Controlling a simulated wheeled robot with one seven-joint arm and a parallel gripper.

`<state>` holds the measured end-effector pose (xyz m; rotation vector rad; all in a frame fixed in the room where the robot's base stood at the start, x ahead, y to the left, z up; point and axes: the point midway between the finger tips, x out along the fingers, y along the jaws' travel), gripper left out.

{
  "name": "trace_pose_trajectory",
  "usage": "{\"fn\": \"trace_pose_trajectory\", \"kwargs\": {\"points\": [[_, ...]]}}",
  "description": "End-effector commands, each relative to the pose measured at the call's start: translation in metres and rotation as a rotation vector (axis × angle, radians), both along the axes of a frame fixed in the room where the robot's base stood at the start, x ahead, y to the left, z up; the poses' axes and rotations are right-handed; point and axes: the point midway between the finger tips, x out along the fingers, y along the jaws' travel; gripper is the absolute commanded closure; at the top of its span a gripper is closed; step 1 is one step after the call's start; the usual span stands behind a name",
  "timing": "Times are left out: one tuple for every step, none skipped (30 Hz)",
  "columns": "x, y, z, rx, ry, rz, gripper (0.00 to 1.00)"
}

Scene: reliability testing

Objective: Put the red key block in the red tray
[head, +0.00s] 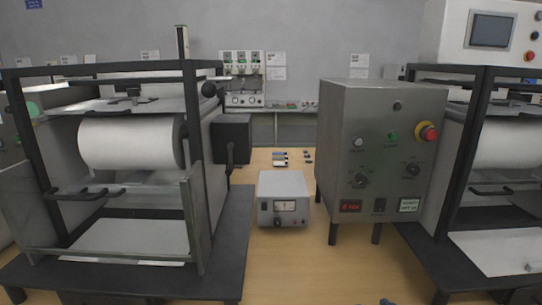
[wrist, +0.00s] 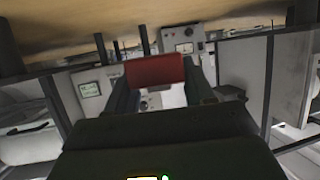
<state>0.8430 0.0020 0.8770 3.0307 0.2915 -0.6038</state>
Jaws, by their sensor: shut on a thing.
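The red key block (wrist: 155,70) is in the wrist view, held between the two dark fingers of my gripper (wrist: 160,80). My gripper is shut on it, and the block is off any surface that I can make out. The head view shows neither my gripper nor the block. I cannot make out a red tray in either view.
A grey control cabinet (head: 350,150) with a red emergency button stands right of centre. Framed roller machines stand left (head: 130,145) and right (head: 500,145). A bench (head: 290,112) lines the back wall.

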Motion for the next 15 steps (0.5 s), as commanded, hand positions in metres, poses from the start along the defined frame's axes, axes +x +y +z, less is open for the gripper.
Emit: {"fn": "trace_pose_trajectory", "kwargs": {"points": [[-0.017,0.002,-0.027,0.001,0.012,-0.025,0.84],[-0.026,0.001,-0.04,0.0,0.012,-0.043,0.84],[-0.037,0.001,-0.057,0.0,0.012,-0.067,0.84],[-0.044,0.0,-0.068,-0.001,0.011,-0.085,0.84],[-0.051,0.0,-0.08,0.0,0.011,-0.1,0.84],[-0.058,-0.001,-0.091,0.0,0.009,-0.121,0.84],[-0.065,-0.001,-0.101,-0.002,0.008,-0.133,0.84],[-0.068,-0.001,-0.107,0.001,0.006,-0.145,0.84],[-0.074,-0.001,-0.117,-0.001,0.005,-0.158,0.84],[-0.078,-0.002,-0.123,0.001,0.005,-0.168,0.84],[-0.081,-0.003,-0.128,-0.001,0.005,-0.178,0.84],[-0.085,-0.002,-0.135,0.0,0.003,-0.186,0.84],[-0.088,-0.002,-0.14,0.0,0.003,-0.193,0.84],[-0.089,-0.002,-0.14,-0.001,0.0,-0.195,0.84],[-0.087,-0.001,-0.138,0.0,-0.003,-0.19,0.84]]}}
